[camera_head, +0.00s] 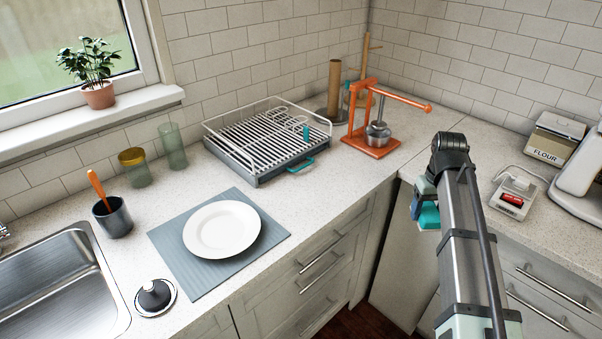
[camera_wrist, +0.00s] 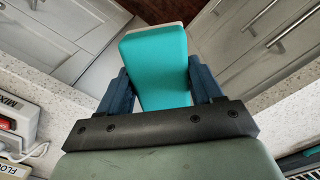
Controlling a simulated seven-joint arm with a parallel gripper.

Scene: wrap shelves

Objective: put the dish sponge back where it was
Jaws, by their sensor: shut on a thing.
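The dish sponge (camera_wrist: 155,55) is a teal block with a pale layer along its far edge. My gripper (camera_wrist: 160,84) is shut on it, with one dark blue finger on each side. In the head view the sponge (camera_head: 428,217) hangs below the end of my arm, at the right of the picture. My gripper (camera_head: 418,205) is partly hidden there by the arm. The sponge is in the air in front of the right-hand cabinets, apart from the counter. Its original place is not marked in these views.
A wire dish rack (camera_head: 215,137) stands by the back wall, beside an orange press (camera_head: 359,134). A white plate (camera_head: 222,229) lies on a grey mat (camera_head: 202,283) near the sink (camera_head: 118,316).

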